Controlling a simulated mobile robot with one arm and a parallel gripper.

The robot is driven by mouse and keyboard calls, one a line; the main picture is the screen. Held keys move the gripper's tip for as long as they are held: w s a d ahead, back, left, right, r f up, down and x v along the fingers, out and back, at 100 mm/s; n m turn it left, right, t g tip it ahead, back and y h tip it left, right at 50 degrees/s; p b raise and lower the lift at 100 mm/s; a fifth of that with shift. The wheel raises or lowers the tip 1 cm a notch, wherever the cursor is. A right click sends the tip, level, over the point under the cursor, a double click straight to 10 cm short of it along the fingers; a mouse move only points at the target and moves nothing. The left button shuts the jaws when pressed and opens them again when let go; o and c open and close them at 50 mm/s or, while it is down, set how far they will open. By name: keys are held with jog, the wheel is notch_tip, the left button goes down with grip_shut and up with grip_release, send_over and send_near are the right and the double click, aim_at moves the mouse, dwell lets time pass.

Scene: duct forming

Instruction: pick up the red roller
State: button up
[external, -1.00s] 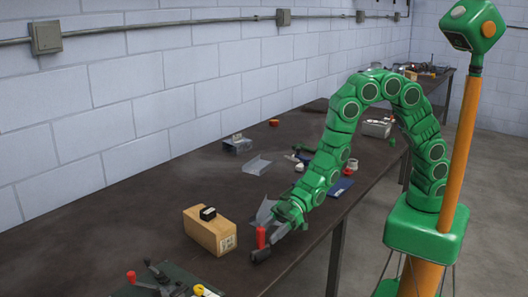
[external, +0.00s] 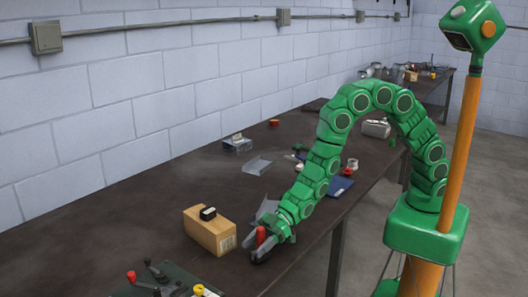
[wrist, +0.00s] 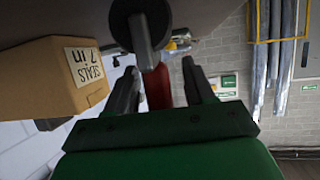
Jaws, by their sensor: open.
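The red roller (external: 260,236) stands upright near the table's front edge, just right of a cardboard box, in the external view. My gripper (external: 263,250) is right at it, low over the table, with its dark fingers spread. In the wrist view the red roller (wrist: 157,90) shows between the two open fingers of my gripper (wrist: 160,70). I cannot tell whether either finger touches the roller.
The cardboard box (external: 208,234), with a black item on top, stands close on the left; its label shows in the wrist view (wrist: 85,64). Levers on a green mat (external: 165,285) are at the near end.

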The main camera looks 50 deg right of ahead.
grip_shut()
jog(key=shift+r, duration=0.15)
notch_tip(320, 180, up, 10)
dwell(0.8)
